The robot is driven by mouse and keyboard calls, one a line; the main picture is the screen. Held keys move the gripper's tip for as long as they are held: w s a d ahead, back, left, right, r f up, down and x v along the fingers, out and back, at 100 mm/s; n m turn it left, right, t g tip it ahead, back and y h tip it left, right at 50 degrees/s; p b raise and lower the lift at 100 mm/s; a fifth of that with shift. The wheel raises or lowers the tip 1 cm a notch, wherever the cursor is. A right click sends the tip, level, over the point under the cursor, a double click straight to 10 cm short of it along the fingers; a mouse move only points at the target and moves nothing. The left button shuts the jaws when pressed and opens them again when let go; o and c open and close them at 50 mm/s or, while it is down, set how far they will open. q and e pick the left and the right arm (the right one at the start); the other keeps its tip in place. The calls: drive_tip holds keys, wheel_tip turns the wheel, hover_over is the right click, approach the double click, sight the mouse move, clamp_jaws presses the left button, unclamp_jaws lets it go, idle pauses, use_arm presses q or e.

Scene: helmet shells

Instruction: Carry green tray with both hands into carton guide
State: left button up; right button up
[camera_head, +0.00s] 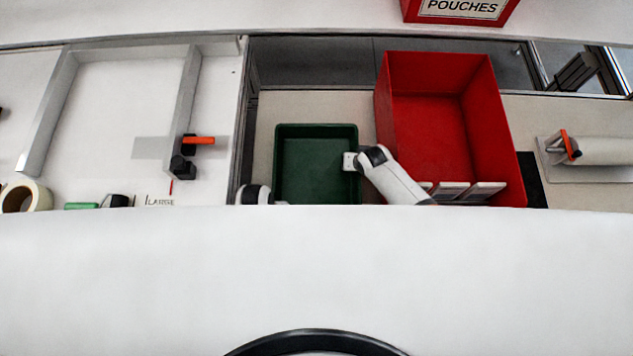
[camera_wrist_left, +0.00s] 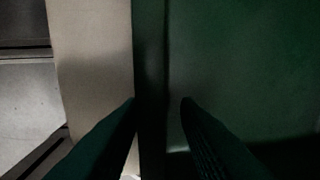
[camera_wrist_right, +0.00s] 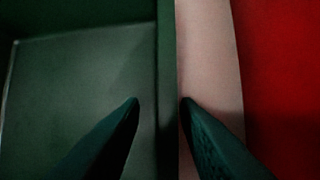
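The empty dark green tray (camera_head: 317,127) lies on the beige surface between a dark rail and the red bin. My right gripper (camera_head: 350,162) is at its right wall. In the right wrist view the open fingers (camera_wrist_right: 160,102) straddle the tray's wall (camera_wrist_right: 167,60), with gaps visible. My left gripper (camera_head: 280,202) is at the tray's near left corner, mostly hidden by my body. In the left wrist view its open fingers (camera_wrist_left: 158,103) have the tray's left wall (camera_wrist_left: 150,60) between them. A grey three-sided frame (camera_head: 52,105), apparently the carton guide, lies on the white table at left.
The red bin (camera_head: 433,75) stands close to the tray's right, with several pale packs at its near end. A dark rail (camera_head: 246,120) separates the tray from the white table. An orange-handled clamp (camera_head: 198,140) sits by the guide's right rail. Tape (camera_head: 35,198) lies front left.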

use_arm(q)
drive_tip(key=shift+f, duration=0.35)
use_arm(e)
drive_tip(key=shift+w+f, duration=0.15)
drive_tip(key=shift+f, duration=0.25)
use_arm(q)
clamp_jaws()
use_arm(e)
clamp_jaws()
